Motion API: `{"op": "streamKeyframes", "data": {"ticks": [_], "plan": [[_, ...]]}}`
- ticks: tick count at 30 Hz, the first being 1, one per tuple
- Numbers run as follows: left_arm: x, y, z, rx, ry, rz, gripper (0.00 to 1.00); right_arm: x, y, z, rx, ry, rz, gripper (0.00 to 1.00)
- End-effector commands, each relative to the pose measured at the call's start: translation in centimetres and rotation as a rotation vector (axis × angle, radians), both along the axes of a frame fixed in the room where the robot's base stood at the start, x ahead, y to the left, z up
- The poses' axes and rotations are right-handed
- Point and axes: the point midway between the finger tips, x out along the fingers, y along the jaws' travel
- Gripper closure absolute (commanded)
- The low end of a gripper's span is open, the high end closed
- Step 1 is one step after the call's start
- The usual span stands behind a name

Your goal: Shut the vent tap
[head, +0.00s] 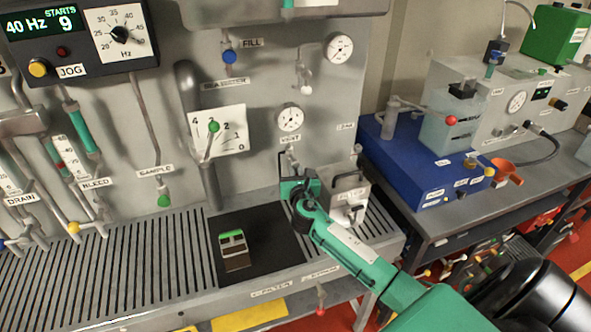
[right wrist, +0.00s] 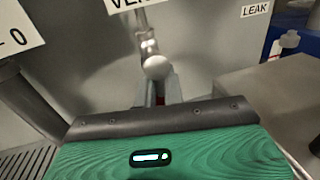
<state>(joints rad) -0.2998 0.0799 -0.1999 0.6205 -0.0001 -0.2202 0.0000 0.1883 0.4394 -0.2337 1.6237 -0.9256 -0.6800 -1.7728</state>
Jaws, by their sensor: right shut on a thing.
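The vent tap hangs on a metal pipe under the VENT label (head: 289,138) on the grey panel. In the right wrist view the tap (right wrist: 157,67) shows a pale round end below its pipe. My right gripper (head: 300,181) is at the tap, reaching in from the lower right. In the right wrist view its two narrow fingers (right wrist: 161,90) are closed just below the round end, with a bit of red between them. The fingers and the gripper body hide the tap's handle, so its angle is unclear. My left gripper is not in view.
A filter box (head: 349,190) stands close right of my right gripper. A round gauge (head: 290,118) sits above the VENT label. A small green-topped device (head: 234,249) lies on a black mat (head: 286,250) on the slotted bench. A blue unit (head: 406,165) stands on the right-hand table.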

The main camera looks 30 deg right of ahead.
Motion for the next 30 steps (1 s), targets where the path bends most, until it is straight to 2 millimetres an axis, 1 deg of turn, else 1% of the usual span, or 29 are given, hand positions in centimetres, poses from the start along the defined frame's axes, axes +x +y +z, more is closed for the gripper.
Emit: {"op": "streamKeyframes", "data": {"ticks": [1,5,11,30], "plan": [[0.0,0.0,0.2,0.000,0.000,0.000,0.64,0.1,0.0,0.3,0.011,-0.007,0.000,1.00],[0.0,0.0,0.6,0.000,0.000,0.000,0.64,0.1,0.1,0.5,0.063,-0.020,-0.001,1.00],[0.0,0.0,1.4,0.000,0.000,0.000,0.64,0.2,0.4,0.7,0.202,-0.054,-0.002,1.00],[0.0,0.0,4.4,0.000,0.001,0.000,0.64,0.4,1.2,1.4,0.792,-0.199,-0.002,1.00]]}}
